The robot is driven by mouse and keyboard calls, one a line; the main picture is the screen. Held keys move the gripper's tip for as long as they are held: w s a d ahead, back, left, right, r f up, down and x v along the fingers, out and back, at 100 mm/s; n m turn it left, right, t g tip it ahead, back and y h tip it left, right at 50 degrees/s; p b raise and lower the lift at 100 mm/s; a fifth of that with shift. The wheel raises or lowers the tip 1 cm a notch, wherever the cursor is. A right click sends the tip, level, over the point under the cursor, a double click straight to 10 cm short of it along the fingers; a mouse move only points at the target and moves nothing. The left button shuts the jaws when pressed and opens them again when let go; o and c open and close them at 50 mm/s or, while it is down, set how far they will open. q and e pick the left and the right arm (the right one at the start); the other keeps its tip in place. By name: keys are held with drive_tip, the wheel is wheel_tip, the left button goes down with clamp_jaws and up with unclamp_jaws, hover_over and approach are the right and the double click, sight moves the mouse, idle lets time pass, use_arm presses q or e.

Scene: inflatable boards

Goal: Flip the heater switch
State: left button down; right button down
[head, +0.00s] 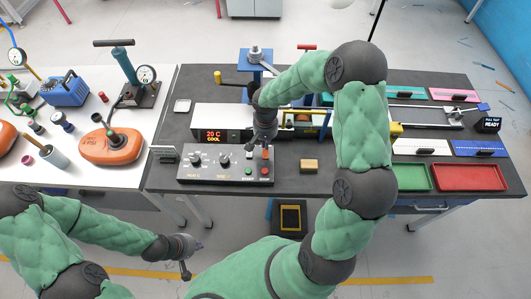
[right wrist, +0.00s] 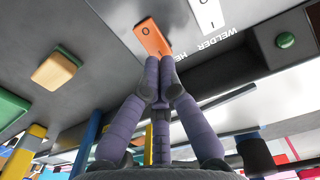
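The heater switch is an orange rocker (right wrist: 152,38) on a dark panel, with a partly hidden label starting "HE"; it also shows as a small orange patch in the head view (head: 265,154). In the right wrist view my right gripper (right wrist: 160,68) has its fingertips together right at the near end of the orange switch; I cannot tell whether they touch it. In the head view my right gripper (head: 263,140) points down over the right part of the grey control panel (head: 215,176). My left gripper (head: 187,258) hangs low over the floor, away from the table.
A white switch labelled WELDER (right wrist: 207,14) sits beside the orange one. A display (head: 214,136) behind the panel reads 20 C COOL. A tan block (head: 309,166) lies right of the panel. Green (head: 411,177) and red (head: 463,178) trays stand at the right.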

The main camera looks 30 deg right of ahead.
drive_tip(key=shift+f+b, duration=1.15)
drive_tip(key=shift+f, duration=0.1)
idle(0.9)
drive_tip(key=shift+r, duration=0.1)
drive_tip(key=shift+r+p, duration=2.15)
drive_tip(key=shift+r, duration=1.35)
drive_tip(key=shift+f, duration=0.1)
